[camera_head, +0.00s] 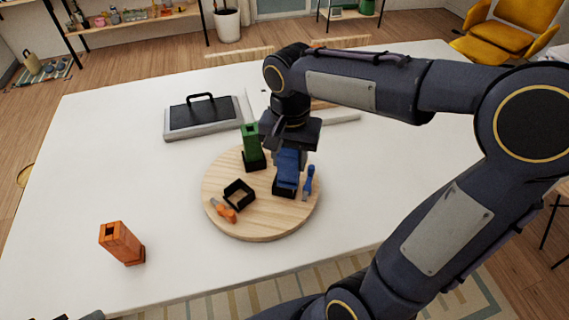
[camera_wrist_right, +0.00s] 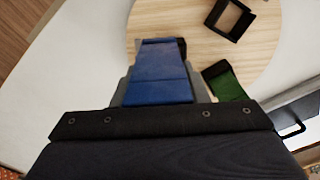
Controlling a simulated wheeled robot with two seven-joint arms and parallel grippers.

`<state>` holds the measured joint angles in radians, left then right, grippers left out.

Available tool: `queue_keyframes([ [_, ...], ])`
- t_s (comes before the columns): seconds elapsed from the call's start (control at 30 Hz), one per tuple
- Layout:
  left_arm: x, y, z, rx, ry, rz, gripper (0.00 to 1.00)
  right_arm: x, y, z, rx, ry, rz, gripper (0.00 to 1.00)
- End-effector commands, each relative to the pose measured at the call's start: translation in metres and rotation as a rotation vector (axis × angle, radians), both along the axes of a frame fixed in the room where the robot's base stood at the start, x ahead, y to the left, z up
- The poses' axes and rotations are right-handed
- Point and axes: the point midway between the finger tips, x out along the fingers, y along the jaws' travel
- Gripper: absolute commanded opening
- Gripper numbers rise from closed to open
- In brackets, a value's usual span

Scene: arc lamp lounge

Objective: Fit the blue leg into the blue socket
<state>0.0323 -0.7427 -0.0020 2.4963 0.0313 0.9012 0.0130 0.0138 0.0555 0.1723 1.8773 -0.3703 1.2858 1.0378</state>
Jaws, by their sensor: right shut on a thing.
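The blue leg (camera_head: 288,168) is held upright in my right gripper (camera_head: 288,150), which is shut on it. Its lower end is at a black square socket (camera_head: 283,191) on the round wooden board (camera_head: 255,229). I cannot tell how deep it sits, since the leg and gripper hide the socket's opening. The right wrist view shows the blue leg (camera_wrist_right: 159,75) between the fingers, with a dark socket edge (camera_wrist_right: 182,47) behind it. A small blue marker or tool (camera_head: 309,182) stands just right of the socket. My left gripper does not show clearly.
A green leg (camera_head: 251,145) stands in a black socket on the board. An empty black socket (camera_head: 239,194) and a small orange tool (camera_head: 225,211) are at its left. An orange leg (camera_head: 121,242) stands at the front left. A grey case (camera_head: 203,118) lies behind.

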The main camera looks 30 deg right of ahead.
Motion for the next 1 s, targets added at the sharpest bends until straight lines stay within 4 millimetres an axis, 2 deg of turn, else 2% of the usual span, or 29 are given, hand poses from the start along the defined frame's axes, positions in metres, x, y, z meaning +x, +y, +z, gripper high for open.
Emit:
queue_keyframes([
  [0.1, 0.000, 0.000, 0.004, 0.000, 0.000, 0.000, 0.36, 0.016, -0.006, -0.022, 0.001, 0.006, 0.000, 0.10],
  [0.23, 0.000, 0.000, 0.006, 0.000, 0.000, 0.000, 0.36, 0.028, -0.010, -0.037, -0.001, 0.004, 0.001, 0.10],
  [0.37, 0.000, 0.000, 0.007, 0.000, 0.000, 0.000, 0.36, 0.034, -0.011, -0.044, -0.001, 0.002, 0.001, 0.10],
  [0.6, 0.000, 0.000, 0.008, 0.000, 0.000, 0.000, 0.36, 0.037, -0.012, -0.076, -0.001, 0.004, 0.001, 0.10],
  [1.0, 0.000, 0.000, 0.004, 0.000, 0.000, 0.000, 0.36, 0.037, -0.012, -0.083, -0.001, -0.001, 0.002, 0.10],
])
